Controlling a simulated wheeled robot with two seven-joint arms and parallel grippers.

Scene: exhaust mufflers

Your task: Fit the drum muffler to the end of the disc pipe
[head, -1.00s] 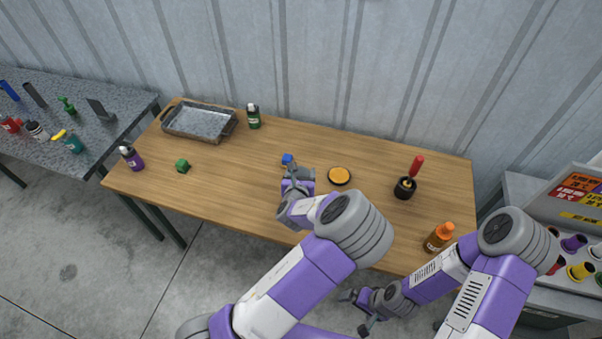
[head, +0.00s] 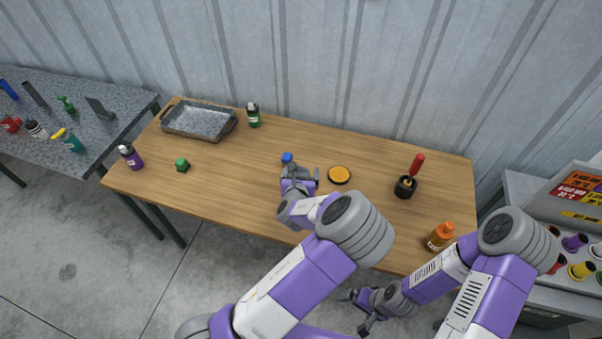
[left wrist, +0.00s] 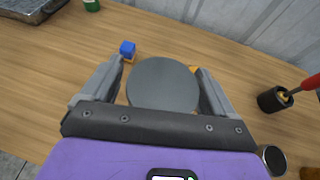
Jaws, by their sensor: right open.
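My left gripper (head: 301,175) is low over the table's middle. In the left wrist view a flat grey round part (left wrist: 163,86) fills the space between its two fingers, with its rim at or close to both. The gripper appears shut on it. I see only its round face, so I cannot tell whether it is the drum muffler or the disc pipe. An orange disc with a dark rim (head: 339,175) lies just right of this gripper. My right gripper (head: 357,311) is open and empty, off the table's front edge.
A blue block (head: 287,158) stands just beyond my left gripper. A black cup with a red-handled tool (head: 405,187) and an orange bottle (head: 440,237) are on the right.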

